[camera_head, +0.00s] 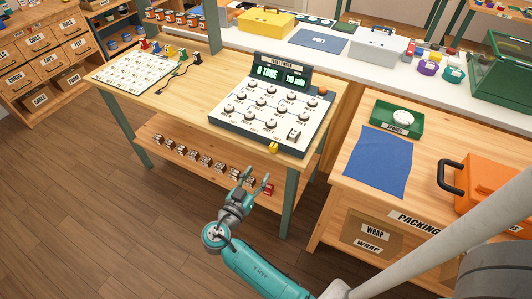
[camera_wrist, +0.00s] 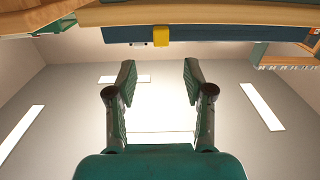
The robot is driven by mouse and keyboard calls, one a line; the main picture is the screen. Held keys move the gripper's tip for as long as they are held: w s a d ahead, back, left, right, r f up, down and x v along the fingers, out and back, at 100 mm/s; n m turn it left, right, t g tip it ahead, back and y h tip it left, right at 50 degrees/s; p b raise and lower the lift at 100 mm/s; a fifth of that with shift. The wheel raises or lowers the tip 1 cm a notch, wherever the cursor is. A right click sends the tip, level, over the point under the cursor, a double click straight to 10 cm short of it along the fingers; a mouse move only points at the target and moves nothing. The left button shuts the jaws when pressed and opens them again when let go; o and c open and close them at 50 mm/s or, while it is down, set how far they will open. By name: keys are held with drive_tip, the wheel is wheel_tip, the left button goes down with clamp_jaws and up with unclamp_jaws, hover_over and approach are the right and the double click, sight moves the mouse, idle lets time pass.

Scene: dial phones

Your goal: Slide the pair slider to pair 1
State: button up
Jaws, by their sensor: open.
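The panel (camera_head: 280,105) is a white board with several knobs in a dark frame, lying on the wooden table. Its lit screen (camera_head: 281,75) stands at the back. A small yellow tab (camera_head: 273,148), which looks like the pair slider, sits on the panel's front edge. It also shows in the wrist view as a yellow block (camera_wrist: 161,36) on a dark blue edge. Pair marks are too small to read. My gripper (camera_head: 260,178) is open and empty, in front of the table and apart from the tab. In the wrist view the tab lies beyond the open fingers (camera_wrist: 158,75).
The table (camera_head: 205,105) also bears a white chart (camera_head: 132,68) with coloured pegs and a black cable. Several small items stand on its lower shelf (camera_head: 160,130). At right is a packing bench with a blue cloth (camera_head: 378,160) and a green tray (camera_head: 397,128).

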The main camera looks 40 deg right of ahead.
sight(272, 150)
drive_tip(key=x, duration=0.7)
drive_tip(key=r+x, duration=0.1)
drive_tip(key=x, duration=0.2)
drive_tip(key=shift+w+d, duration=0.25)
drive_tip(key=shift+d, duration=0.05)
clamp_jaws()
